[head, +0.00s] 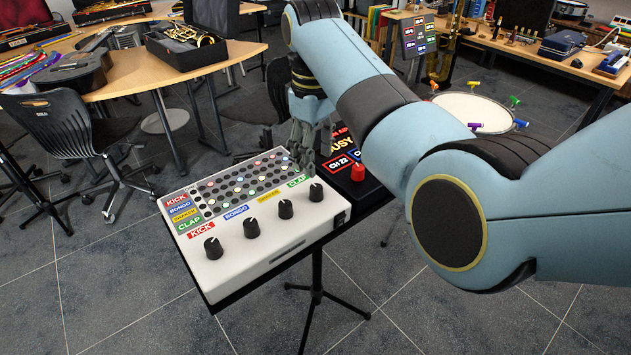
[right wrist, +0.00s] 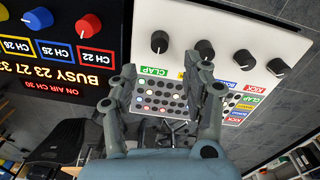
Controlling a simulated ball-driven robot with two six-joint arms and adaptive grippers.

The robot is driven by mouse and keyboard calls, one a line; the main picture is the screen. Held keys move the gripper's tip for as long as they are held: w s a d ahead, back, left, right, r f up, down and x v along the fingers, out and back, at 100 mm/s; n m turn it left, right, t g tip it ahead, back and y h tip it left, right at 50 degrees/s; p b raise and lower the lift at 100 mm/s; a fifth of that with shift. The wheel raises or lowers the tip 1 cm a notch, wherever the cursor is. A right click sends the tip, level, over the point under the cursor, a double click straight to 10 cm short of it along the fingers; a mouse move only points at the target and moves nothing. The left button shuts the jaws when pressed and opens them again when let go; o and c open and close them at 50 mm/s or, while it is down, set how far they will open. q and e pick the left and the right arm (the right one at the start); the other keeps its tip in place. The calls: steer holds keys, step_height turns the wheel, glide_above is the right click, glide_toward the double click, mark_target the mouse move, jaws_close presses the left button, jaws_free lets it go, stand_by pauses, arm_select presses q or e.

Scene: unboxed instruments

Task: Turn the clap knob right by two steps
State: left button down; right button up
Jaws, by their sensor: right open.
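The clap knob (head: 316,190) is a black round dial at the right end of a row of knobs on a white drum box (head: 262,262), beside a green CLAP label (head: 298,181). In the right wrist view the clap knob (right wrist: 159,42) stands beyond the fingertips, by its CLAP label (right wrist: 153,72). My right gripper (head: 303,162) is open and points down over the box, just behind the clap knob. In the right wrist view its fingers (right wrist: 167,78) are spread with nothing between them. My left gripper is not in view.
The other black knobs, shaker (head: 285,208), bongo (head: 251,228) and kick (head: 213,248), stand in a row to the left. A black device with a red knob (head: 358,172) adjoins the box on the right. A drum (head: 470,110) stands farther right.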

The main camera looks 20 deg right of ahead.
mark_target(316, 187)
step_height(316, 187, down, 8)
steer(key=shift+d+b, duration=0.1)
steer(key=shift+b, duration=0.25)
jaws_close()
